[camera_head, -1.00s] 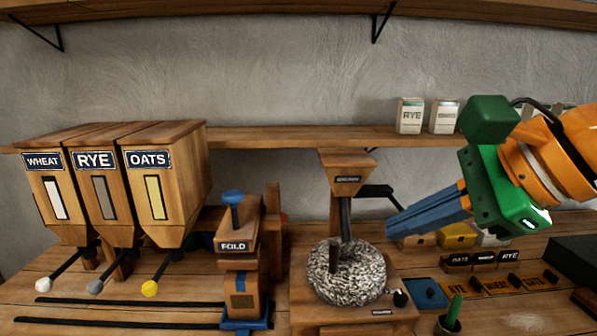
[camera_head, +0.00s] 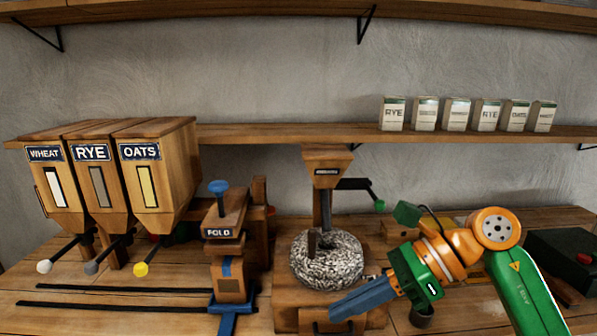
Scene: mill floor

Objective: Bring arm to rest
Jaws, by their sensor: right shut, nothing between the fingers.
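My right gripper (camera_head: 336,311) has blue fingers that are closed together with nothing between them. It points left and slightly down, low in front of the mill's wooden base (camera_head: 288,297). My right arm is orange and green and comes in from the lower right. The speckled round millstone (camera_head: 327,262) sits just above and behind the fingers; I cannot tell whether they touch the base. My left gripper is not in view.
Wheat, rye (camera_head: 93,153) and oats hoppers stand at the left with levers in front. A wooden fold press (camera_head: 226,232) stands left of the mill. Several small boxes (camera_head: 458,114) line the shelf. A dark box (camera_head: 566,258) is at the far right.

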